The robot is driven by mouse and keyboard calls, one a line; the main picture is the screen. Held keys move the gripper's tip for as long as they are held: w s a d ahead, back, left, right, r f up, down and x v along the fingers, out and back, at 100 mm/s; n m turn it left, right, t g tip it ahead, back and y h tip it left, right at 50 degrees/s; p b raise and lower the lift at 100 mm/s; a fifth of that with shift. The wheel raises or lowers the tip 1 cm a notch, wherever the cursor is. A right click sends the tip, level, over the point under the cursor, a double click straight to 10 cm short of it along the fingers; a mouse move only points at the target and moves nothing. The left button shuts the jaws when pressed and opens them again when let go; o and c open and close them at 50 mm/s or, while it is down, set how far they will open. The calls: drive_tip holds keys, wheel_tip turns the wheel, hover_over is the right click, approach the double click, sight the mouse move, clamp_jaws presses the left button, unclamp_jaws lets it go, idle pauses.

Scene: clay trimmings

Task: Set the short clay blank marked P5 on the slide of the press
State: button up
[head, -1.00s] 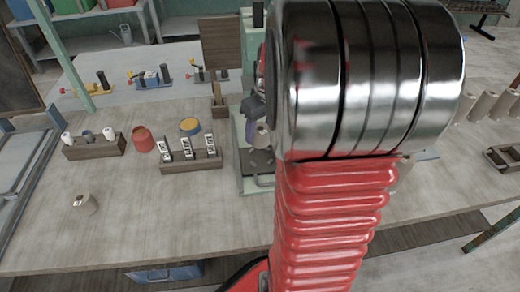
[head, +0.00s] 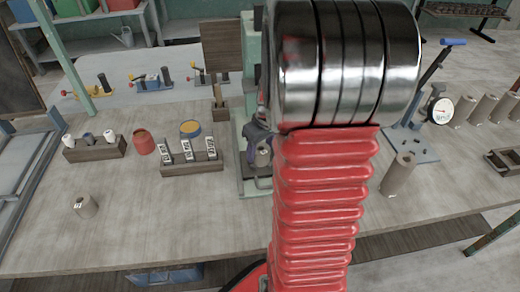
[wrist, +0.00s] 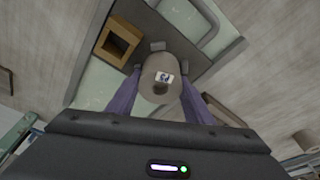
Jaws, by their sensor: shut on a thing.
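The short clay blank, a grey-brown cylinder with a white label reading P5 (wrist: 160,76), is between the two purple fingers of my gripper (wrist: 160,92) in the wrist view. My gripper is shut on it. In the head view the blank (head: 263,156) shows just left of my red arm, with my gripper (head: 258,140) around it. The press (head: 249,95) is a pale green frame behind and below. Its dark slide (wrist: 186,45) lies under the blank in the wrist view. I cannot tell whether the blank touches the slide.
A square wooden frame (wrist: 117,42) sits beside the blank on the press. A rack with white labels (head: 192,164) stands left of the press. A tall clay cylinder (head: 398,174) and a gauge (head: 440,108) are right of my arm.

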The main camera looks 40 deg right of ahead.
sight(265, 153)
drive_tip(key=shift+f, duration=0.15)
drive_tip(key=o, duration=1.3)
drive_tip(key=shift+s+f, duration=0.15)
drive_tip(key=v, duration=1.2)
drive_tip(key=shift+r, duration=0.35)
drive_tip(key=shift+a, duration=0.1)
drive_tip(key=s+a+r+t, duration=0.1)
drive_tip(key=s+a, duration=0.1)
drive_tip(key=a, duration=0.7)
drive_tip(key=s+a+r+t, duration=0.1)
drive_tip(key=s+a+r, duration=0.1)
drive_tip(key=a, duration=0.7)
drive_tip(key=s+a+r+t, duration=0.1)
drive_tip(key=s+a, duration=0.2)
drive_tip(key=a, duration=0.6)
drive_tip(key=shift+s+r+n, duration=0.35)
drive_tip(key=shift+r+n, duration=0.05)
